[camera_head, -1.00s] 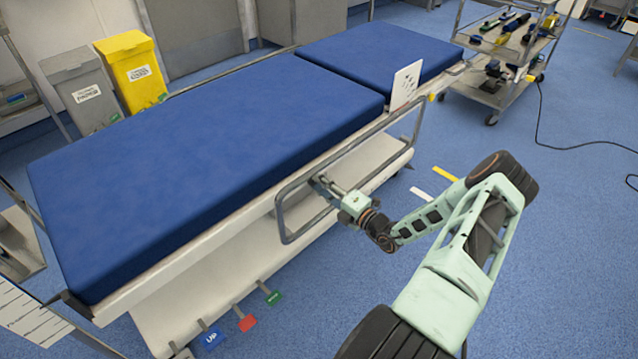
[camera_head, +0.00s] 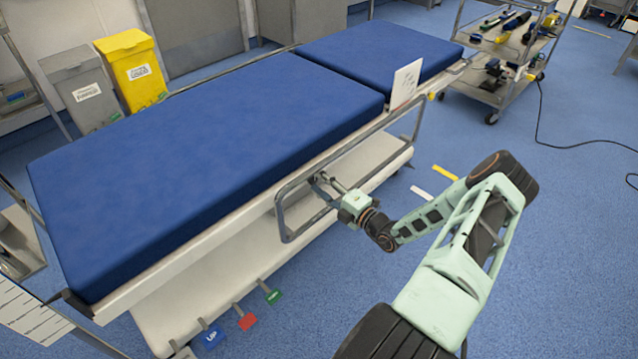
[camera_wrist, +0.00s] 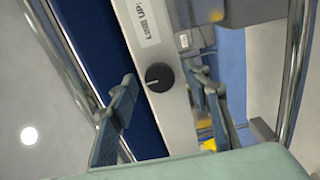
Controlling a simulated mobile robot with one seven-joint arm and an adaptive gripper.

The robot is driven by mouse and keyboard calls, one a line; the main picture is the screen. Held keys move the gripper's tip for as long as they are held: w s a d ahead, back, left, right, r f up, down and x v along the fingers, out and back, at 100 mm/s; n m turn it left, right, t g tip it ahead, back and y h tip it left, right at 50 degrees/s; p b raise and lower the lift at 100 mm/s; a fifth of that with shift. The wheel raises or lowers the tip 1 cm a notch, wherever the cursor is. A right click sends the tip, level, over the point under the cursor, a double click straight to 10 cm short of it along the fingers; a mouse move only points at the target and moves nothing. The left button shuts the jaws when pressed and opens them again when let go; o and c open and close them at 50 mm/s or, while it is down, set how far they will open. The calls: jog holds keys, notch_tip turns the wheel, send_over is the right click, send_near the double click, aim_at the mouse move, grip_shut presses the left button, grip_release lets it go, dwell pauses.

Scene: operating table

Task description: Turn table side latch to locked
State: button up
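The operating table (camera_head: 200,160) has a blue mattress and a metal side rail (camera_head: 283,208). My gripper (camera_head: 322,182) reaches to the table's side, within the rail loop. In the wrist view, a round black knob (camera_wrist: 159,77) with a light line across it sits on the pale side strip; it looks like the side latch. My gripper (camera_wrist: 168,108) is open in the wrist view, one finger on each side of the knob and apart from it. Whether the knob's position means locked or unlocked cannot be told. The knob does not show clearly in the head view.
Metal rail bars (camera_wrist: 292,75) run close to both sides of my gripper. A white sign (camera_head: 405,84) stands at the table edge. Coloured pedals (camera_head: 212,336) stick out low near the front. A tool cart (camera_head: 500,90) stands at the back right. The blue floor to the right is mostly clear.

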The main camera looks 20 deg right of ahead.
jog(key=v, duration=1.2)
dwell(0.3)
